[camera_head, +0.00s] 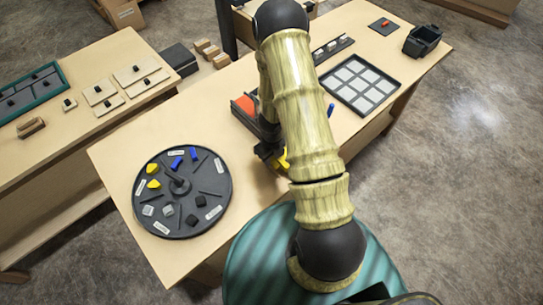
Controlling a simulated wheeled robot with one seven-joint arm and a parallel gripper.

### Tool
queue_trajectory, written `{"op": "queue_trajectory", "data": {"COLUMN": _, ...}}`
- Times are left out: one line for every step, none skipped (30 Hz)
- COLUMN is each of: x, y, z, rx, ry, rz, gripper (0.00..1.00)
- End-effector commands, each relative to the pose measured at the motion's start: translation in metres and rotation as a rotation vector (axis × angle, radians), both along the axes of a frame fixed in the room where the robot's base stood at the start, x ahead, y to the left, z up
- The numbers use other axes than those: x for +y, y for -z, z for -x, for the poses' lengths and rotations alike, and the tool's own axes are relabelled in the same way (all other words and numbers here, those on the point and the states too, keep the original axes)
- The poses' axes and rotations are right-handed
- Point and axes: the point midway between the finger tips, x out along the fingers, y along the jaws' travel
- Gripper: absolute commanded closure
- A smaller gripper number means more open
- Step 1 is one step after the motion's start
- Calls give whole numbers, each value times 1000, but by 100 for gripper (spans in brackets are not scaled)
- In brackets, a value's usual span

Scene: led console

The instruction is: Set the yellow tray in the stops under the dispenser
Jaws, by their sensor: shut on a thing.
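My gripper (270,152) is dark and low over the middle of the near table, largely hidden behind my arm. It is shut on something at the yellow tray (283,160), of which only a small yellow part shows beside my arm. A dark holder with an orange-red block (245,105) stands just behind my gripper, partly covered by my arm. I cannot tell for sure which thing is the dispenser, and the stops are not visible. Whether the tray touches the table is hidden.
A round black turntable (213,205) with yellow, blue, grey and black pieces lies at the left. A black-framed grid board (361,108) lies to the right, with a blue peg (330,110) beside it. A black bin (422,41) stands at the far right corner.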

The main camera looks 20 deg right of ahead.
Motion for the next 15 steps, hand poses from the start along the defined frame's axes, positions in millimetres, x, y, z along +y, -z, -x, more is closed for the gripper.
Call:
{"op": "queue_trajectory", "data": {"x": 0, "y": 5, "z": 0, "rx": 0, "ry": 0, "rz": 0, "gripper": 100}}
{"op": "queue_trajectory", "data": {"x": 0, "y": 7, "z": 0, "rx": 0, "ry": 0, "rz": 0, "gripper": 100}}
{"op": "queue_trajectory", "data": {"x": 0, "y": 10, "z": 0, "rx": 0, "ry": 0, "rz": 0, "gripper": 100}}
{"op": "queue_trajectory", "data": {"x": 0, "y": 12, "z": 0, "rx": 0, "ry": 0, "rz": 0, "gripper": 100}}
{"op": "queue_trajectory", "data": {"x": 0, "y": 15, "z": 0, "rx": 0, "ry": 0, "rz": 1, "gripper": 100}}
{"op": "queue_trajectory", "data": {"x": 0, "y": 18, "z": 0, "rx": 0, "ry": 0, "rz": 1, "gripper": 100}}
{"op": "queue_trajectory", "data": {"x": 0, "y": 20, "z": 0, "rx": 0, "ry": 0, "rz": 1, "gripper": 100}}
{"op": "queue_trajectory", "data": {"x": 0, "y": 22, "z": 0, "rx": 0, "ry": 0, "rz": 1, "gripper": 100}}
{"op": "queue_trajectory", "data": {"x": -1, "y": 23, "z": 0, "rx": 0, "ry": 0, "rz": 1, "gripper": 100}}
{"op": "queue_trajectory", "data": {"x": 0, "y": 24, "z": 0, "rx": 0, "ry": 0, "rz": 1, "gripper": 100}}
{"op": "queue_trajectory", "data": {"x": 0, "y": 25, "z": 0, "rx": 0, "ry": 0, "rz": 1, "gripper": 100}}
{"op": "queue_trajectory", "data": {"x": 0, "y": 25, "z": 0, "rx": 0, "ry": 0, "rz": 1, "gripper": 100}}
{"op": "queue_trajectory", "data": {"x": 0, "y": 25, "z": 0, "rx": 0, "ry": 0, "rz": 1, "gripper": 100}}
{"op": "queue_trajectory", "data": {"x": 0, "y": 25, "z": 0, "rx": 0, "ry": 0, "rz": 1, "gripper": 100}}
{"op": "queue_trajectory", "data": {"x": 0, "y": 24, "z": 0, "rx": 0, "ry": 0, "rz": 1, "gripper": 100}}
